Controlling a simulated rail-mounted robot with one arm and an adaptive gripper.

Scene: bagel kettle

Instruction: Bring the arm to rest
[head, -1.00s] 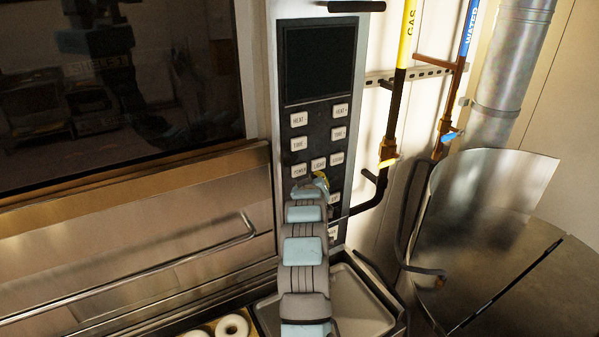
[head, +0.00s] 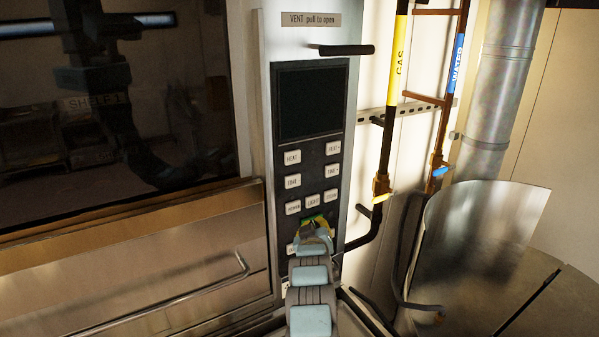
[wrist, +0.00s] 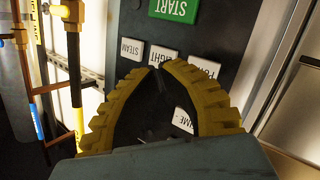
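My gripper (head: 314,226) is in front of the lower part of the oven's control panel (head: 306,150) in the head view. In the wrist view my gripper (wrist: 159,68) shows two yellow ribbed fingers curving together, with their tips practically meeting and nothing between them. A green START button (wrist: 174,8) appears upside down beyond the fingertips. The white LIGHT button (wrist: 163,55) and STEAM button (wrist: 131,49) are close to the tips. Whether the tips touch the panel I cannot tell. The arm covers some lower buttons in the head view.
The oven door handle (head: 160,300) juts out at left. A black vent handle (head: 346,50) projects above the screen. A yellow gas pipe (head: 398,60), a blue water pipe (head: 457,62) and a curved metal sheet (head: 480,240) stand at right.

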